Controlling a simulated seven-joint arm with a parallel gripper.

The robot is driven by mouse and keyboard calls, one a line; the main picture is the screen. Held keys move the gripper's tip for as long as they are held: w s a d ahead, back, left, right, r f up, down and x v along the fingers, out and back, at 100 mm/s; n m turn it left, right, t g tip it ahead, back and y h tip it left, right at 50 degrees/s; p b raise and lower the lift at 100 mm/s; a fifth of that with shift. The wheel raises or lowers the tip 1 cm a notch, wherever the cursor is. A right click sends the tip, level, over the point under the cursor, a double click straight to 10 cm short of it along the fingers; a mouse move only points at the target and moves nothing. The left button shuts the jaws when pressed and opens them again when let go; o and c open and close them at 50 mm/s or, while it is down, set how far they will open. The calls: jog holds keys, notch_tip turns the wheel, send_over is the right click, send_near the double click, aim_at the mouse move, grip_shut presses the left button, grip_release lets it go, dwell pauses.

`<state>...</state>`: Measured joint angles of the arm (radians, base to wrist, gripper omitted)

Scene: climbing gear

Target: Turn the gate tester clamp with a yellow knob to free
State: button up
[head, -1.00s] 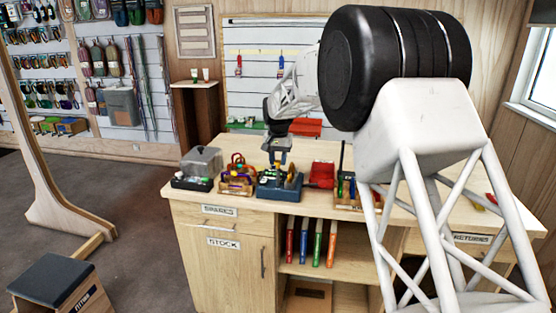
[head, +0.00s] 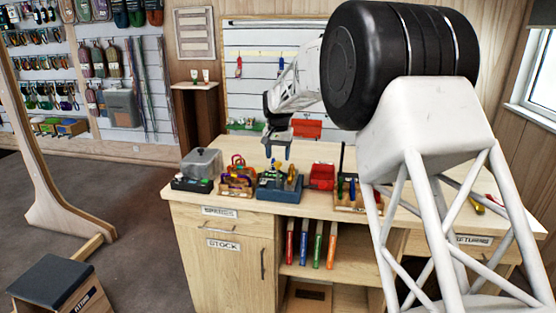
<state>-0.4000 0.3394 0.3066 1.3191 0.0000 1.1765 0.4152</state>
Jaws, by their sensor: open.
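The gate tester (head: 279,193) is a blue block-shaped fixture at the front of the wooden bench. Small parts in green, yellow and tan sit on its top. A small yellow spot, possibly the clamp knob (head: 277,165), shows there, but it is too small to tell how the clamp is turned. My gripper (head: 276,153) hangs just above the tester, pointing down, with its fingers apart and nothing seen between them. I cannot tell whether a fingertip touches anything.
To the right are a red box (head: 321,176) and a wooden tool holder (head: 350,208). The bench top (head: 420,215) is clearer farther right.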

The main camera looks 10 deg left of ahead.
jog(key=shift+r, duration=2.6)
jog(key=shift+s+d+r, duration=0.3)
jog(key=shift+d, duration=0.2)
jog(key=s+d+r+t, duration=0.1)
jog(key=s+d+r, duration=0.3)
jog(key=s+d, duration=0.85)
jog(key=s+d+r, duration=0.4)
jog(key=s+d, duration=0.7)
jog(key=s, duration=0.2)
jog(key=s+d+f, duration=0.3)
jog(key=s+d, duration=0.1)
jog(key=s, duration=0.6)
jog(key=s+d+f+t, duration=0.1)
jog(key=s+d+f, duration=0.3)
jog(key=s, duration=0.7)
jog(key=s+d+f, duration=0.4)
jog(key=s+d, duration=0.1)
jog(key=s, duration=0.6)
jog(key=shift+t, duration=0.3)
